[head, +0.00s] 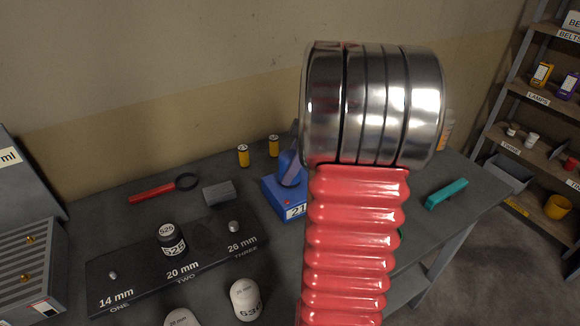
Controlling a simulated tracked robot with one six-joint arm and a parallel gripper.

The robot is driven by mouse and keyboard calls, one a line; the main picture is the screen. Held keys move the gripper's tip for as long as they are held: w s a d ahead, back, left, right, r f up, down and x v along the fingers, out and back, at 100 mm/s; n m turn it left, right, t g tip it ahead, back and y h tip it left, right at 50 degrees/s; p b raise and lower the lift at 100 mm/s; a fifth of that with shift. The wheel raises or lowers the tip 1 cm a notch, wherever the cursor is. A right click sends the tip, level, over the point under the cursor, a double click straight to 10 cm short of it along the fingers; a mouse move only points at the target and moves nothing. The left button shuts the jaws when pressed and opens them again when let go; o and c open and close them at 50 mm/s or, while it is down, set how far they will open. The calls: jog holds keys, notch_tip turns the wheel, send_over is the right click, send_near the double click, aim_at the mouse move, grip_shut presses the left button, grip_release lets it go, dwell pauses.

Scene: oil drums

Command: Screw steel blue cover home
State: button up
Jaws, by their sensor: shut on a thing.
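My arm, a polished steel joint and a red ribbed sleeve, fills the middle right of the head view and hides the bench behind it. My gripper does not show. A blue box (284,203) with a white plate reading "21" stands just left of the arm, its right side hidden. A blue tilted piece (291,168) rises from its top; I cannot tell whether this is the steel blue cover.
Two white-topped containers (246,300) stand at the front. A teal bar (446,194) lies right of the arm. Shelves (532,143) stand far right.

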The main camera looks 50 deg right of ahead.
jog(key=shift+m+t+h, duration=0.4)
jog(key=shift+m+h, duration=0.1)
jog(key=shift+m, duration=1.7)
grip_shut()
jog(key=o, duration=1.4)
grip_release()
jog(key=shift+c, duration=0.2)
jog(key=shift+r, duration=0.1)
jog(key=v, duration=1.3)
jog(key=shift+s+a+r, duration=0.2)
jog(key=shift+r, duration=0.05)
